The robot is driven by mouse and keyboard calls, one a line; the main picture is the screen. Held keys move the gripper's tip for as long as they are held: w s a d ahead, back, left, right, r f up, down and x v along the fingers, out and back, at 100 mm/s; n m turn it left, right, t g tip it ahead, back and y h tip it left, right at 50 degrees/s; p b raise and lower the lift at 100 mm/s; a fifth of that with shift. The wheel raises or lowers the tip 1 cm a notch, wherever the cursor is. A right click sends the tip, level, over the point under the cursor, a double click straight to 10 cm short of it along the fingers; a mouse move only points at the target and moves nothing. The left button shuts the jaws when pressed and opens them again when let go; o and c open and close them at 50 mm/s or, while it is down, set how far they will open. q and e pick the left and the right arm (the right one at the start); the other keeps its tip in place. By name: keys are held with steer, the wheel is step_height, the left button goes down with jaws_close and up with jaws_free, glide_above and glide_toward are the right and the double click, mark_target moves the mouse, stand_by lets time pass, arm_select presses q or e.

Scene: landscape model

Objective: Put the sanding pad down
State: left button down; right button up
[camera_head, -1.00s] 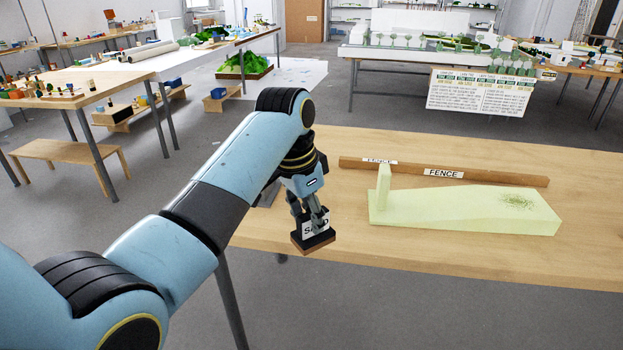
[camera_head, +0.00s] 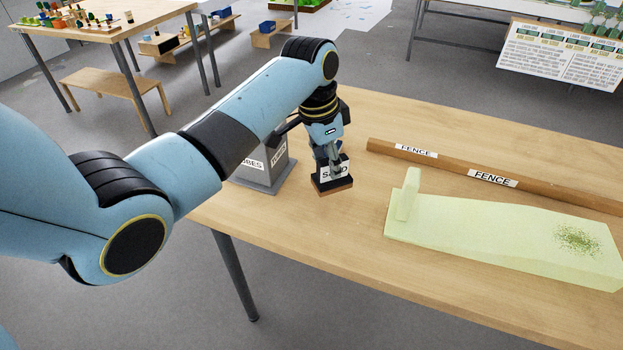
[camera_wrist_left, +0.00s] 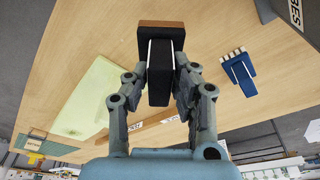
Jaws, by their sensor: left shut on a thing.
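The sanding pad (camera_head: 333,184) is a dark block with a brown sole and a white label reading "SAND". My left gripper (camera_head: 329,158) is shut on it from above. In the head view the pad is at the table (camera_head: 300,242), between a grey box and the green foam piece; I cannot tell whether its sole touches the top. In the left wrist view the pad (camera_wrist_left: 160,70) sits between the two fingers (camera_wrist_left: 160,88), its brown sole at the far end. My right gripper is not in view.
The pale green foam piece (camera_head: 480,232) with an upright block lies to the right. A wooden fence strip (camera_head: 455,170) lies behind it. A labelled grey box (camera_head: 262,172) stands left of the pad. A blue brush-like thing (camera_wrist_left: 238,70) shows in the wrist view.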

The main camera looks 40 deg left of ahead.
arm_select(q)
steer(key=a+f, duration=0.1)
steer(key=a, duration=0.1)
steer(key=s+a+f, duration=0.1)
steer(key=shift+s+a+f, duration=0.2)
steer(key=shift+a, duration=0.15)
steer(key=shift+s+f, duration=0.1)
steer(key=shift+f, duration=2)
steer(key=c, duration=1.1)
jaws_free()
steer(key=shift+f, duration=0.1)
step_height(320, 180, up, 12)
steer(key=s+a+p, duration=0.1)
steer(key=s, duration=0.1)
steer(key=shift+a, duration=0.2)
